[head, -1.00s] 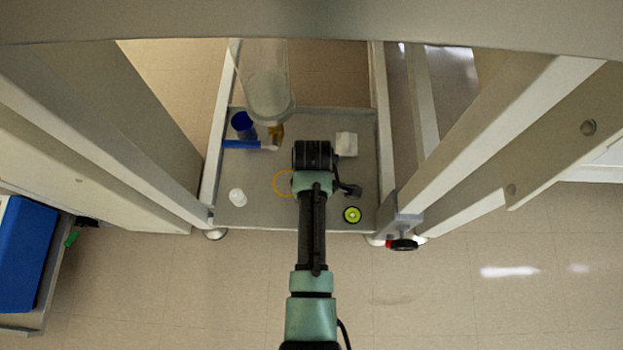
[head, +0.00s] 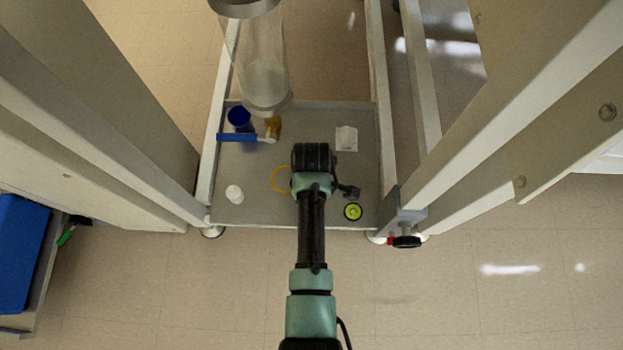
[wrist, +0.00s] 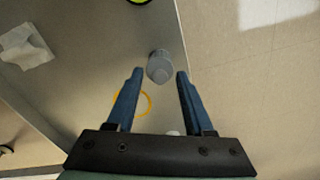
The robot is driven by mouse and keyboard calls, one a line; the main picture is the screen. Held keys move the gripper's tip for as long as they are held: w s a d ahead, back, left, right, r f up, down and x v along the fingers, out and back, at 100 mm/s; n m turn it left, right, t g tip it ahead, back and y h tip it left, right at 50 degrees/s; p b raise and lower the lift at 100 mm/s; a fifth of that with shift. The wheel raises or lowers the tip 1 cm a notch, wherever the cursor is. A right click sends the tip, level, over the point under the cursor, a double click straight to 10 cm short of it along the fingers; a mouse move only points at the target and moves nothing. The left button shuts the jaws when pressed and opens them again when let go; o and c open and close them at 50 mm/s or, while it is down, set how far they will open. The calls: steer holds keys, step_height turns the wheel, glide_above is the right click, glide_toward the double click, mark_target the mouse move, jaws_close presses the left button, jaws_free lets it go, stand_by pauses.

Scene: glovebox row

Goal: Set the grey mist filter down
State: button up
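The grey mist filter (wrist: 160,67) is a small grey cylinder in the wrist view, between and just beyond my fingertips. A gap shows between it and each blue finger. My gripper (wrist: 159,72) is open, pointing down at the grey shelf. I cannot tell for certain whether the filter's base rests on the shelf. In the head view my arm hides the filter and the fingers. A yellow-orange ring (head: 274,178) lies flat on the shelf, partly hidden by my arm; it also shows in the wrist view (wrist: 149,100), beside the filter.
The low shelf (head: 310,212) stands between frame legs. It holds a white container (head: 234,194), a yellow-green disc (head: 352,212), white wipes (head: 346,138), a blue cup (head: 239,117), a blue-handled item (head: 237,138) and a brass-coloured piece (head: 272,125). A clear cylinder (head: 262,60) rises behind.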

steer(key=shift+r, duration=0.1)
step_height(320, 180, up, 12)
steer(key=p, duration=0.7)
steer(key=shift+r, duration=0.15)
